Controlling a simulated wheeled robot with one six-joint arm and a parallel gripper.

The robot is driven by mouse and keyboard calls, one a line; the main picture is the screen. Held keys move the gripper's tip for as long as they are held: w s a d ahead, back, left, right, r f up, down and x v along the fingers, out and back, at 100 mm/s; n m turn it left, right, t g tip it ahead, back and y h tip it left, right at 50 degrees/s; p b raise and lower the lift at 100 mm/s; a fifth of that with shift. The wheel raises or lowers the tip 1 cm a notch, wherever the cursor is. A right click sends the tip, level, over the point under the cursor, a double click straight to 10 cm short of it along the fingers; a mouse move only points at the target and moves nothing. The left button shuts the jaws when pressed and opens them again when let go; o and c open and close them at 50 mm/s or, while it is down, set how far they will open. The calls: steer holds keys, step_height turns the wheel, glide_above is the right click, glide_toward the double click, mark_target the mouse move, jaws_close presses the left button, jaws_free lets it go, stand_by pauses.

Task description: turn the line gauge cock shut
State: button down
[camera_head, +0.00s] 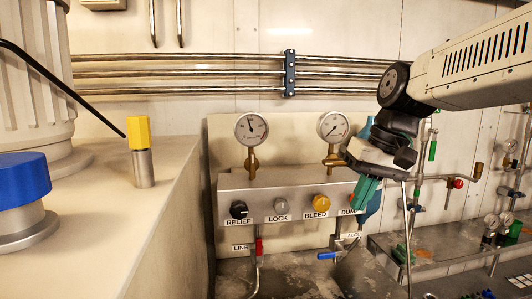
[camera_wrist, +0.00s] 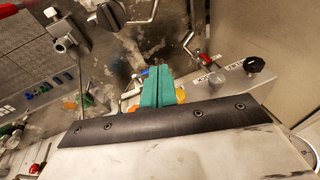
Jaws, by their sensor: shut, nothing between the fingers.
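The line gauge cock (camera_head: 259,247) has a red handle and sits beside the LINE label (camera_head: 240,247), under the left end of the grey valve block. Its handle stands about upright. The red handle also shows in the wrist view (camera_wrist: 203,57), right of my fingers. My gripper (camera_head: 360,203) has teal fingers, closed together and empty, in front of the DUMP end of the block. It is up and to the right of the cock, well apart from it. The fingers also show in the wrist view (camera_wrist: 157,88), and they partly hide the DUMP knob.
A blue-handled cock (camera_head: 327,256) hangs under the block's right end. Knobs RELIEF (camera_head: 238,209), LOCK (camera_head: 281,204) and BLEED (camera_head: 320,202) line the block front, with two gauges above. A pale cabinet (camera_head: 165,225) stands left. A grey bench (camera_head: 445,252) lies right.

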steer(key=w+a+r+n+t+y, duration=0.2)
steer(key=w+a+r+y, duration=0.2)
steer(key=w+a+r, duration=0.75)
glide_toward(252, 166)
steer(key=w+f, duration=0.2)
steer(key=w+d+f, duration=0.1)
steer(key=w+f, duration=0.1)
steer(key=shift+w+d+f, duration=0.15)
steer(key=shift+f, duration=0.15)
steer(key=shift+s+a+r, duration=0.1)
steer(key=shift+s+a, duration=0.1)
steer(key=shift+a, duration=0.4)
steer(key=shift+s+a+r, duration=0.1)
steer(key=shift+s+a, duration=0.1)
steer(key=shift+a, duration=0.45)
steer(key=shift+s+a, duration=0.15)
steer(key=shift+a, duration=0.4)
steer(key=shift+d+h, duration=0.1)
steer(key=shift+h, duration=0.3)
